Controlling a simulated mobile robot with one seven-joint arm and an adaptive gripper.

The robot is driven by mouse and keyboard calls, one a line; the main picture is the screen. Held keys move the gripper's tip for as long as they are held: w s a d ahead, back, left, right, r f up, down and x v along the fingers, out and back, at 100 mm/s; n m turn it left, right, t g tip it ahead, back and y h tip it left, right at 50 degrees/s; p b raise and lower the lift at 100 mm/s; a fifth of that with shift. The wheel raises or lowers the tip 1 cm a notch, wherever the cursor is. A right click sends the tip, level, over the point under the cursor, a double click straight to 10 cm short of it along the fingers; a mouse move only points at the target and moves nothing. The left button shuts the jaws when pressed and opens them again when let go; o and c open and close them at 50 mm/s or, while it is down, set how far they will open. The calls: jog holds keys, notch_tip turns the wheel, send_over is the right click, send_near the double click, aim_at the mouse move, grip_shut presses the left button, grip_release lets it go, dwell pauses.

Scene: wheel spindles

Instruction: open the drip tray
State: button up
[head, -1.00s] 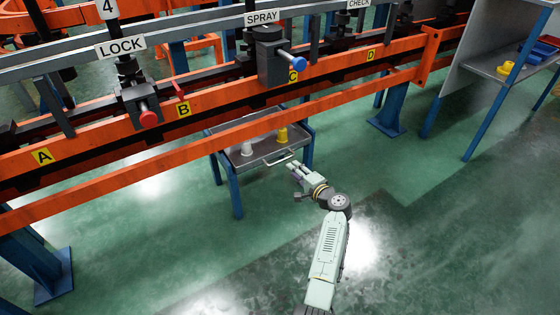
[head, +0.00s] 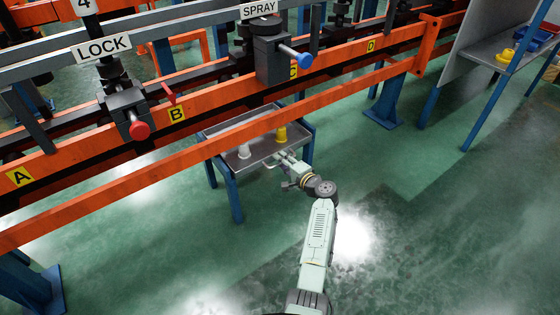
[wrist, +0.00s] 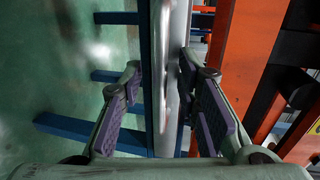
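The drip tray (head: 262,150) is a shallow grey metal tray on blue legs, under the orange rail in the head view. A pale bar handle (head: 271,166) is on its front edge. My gripper (head: 280,157) is at that handle, partly overlapping it. In the wrist view my gripper (wrist: 163,105) is open, with purple finger pads spread on both sides of the grey tray front (wrist: 158,60). The handle (wrist: 186,72) seems to lie between the fingers, a little beyond the tips. Neither pad visibly presses on it.
A white cup-like piece (head: 244,151) and a yellow one (head: 281,134) stand on the tray. The orange rail (head: 215,152) runs close above it. A blue leg (head: 234,195) stands at front left. The green floor in front is clear.

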jog(key=shift+c, duration=0.4)
grip_shut()
dwell(0.4)
